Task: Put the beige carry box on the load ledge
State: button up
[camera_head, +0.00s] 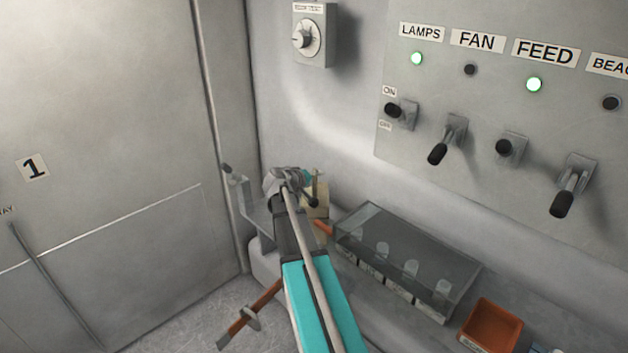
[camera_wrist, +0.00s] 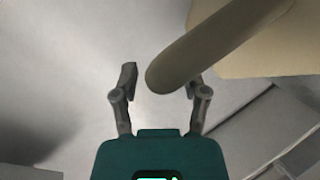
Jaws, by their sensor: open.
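The beige carry box (camera_head: 318,197) shows in the head view just beyond my arm's end, partly hidden by it. In the wrist view a beige surface (camera_wrist: 270,50), probably the box, fills the upper right. A rounded olive-grey bar (camera_wrist: 215,42) crosses in front of it, and its blunt end lies between my fingers in the picture; I cannot tell whether it belongs to the box. My gripper (camera_wrist: 162,80) is open, with no visible grip on the bar. I cannot tell for sure which surface is the load ledge.
A clear-lidded case (camera_head: 405,258) and an orange bin (camera_head: 491,325) stand along the wall to the right. A switch panel (camera_head: 480,100) hangs above them. A grey bracket (camera_head: 245,205) stands left of my gripper. An orange-brown bar (camera_head: 248,318) lies low at left.

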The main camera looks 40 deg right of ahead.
jog(key=p+v, duration=0.4)
jog(key=v, duration=0.8)
dwell(0.5)
jog(key=s+a+f+n+y, duration=0.1)
jog(key=s+a+f+y, duration=0.2)
jog(key=a, duration=0.8)
jog(key=s+a+f+n+g+y, duration=0.1)
jog(key=s+a+f+y, duration=0.3)
jog(key=a, duration=0.7)
jog(key=s+a+f+n+g+y, duration=0.1)
jog(key=s+a+f+y, duration=0.3)
jog(key=a, duration=0.7)
jog(key=shift+s+a+f+y, duration=0.15)
jog(key=shift+s+f+y, duration=0.05)
jog(key=shift+s+y, duration=0.8)
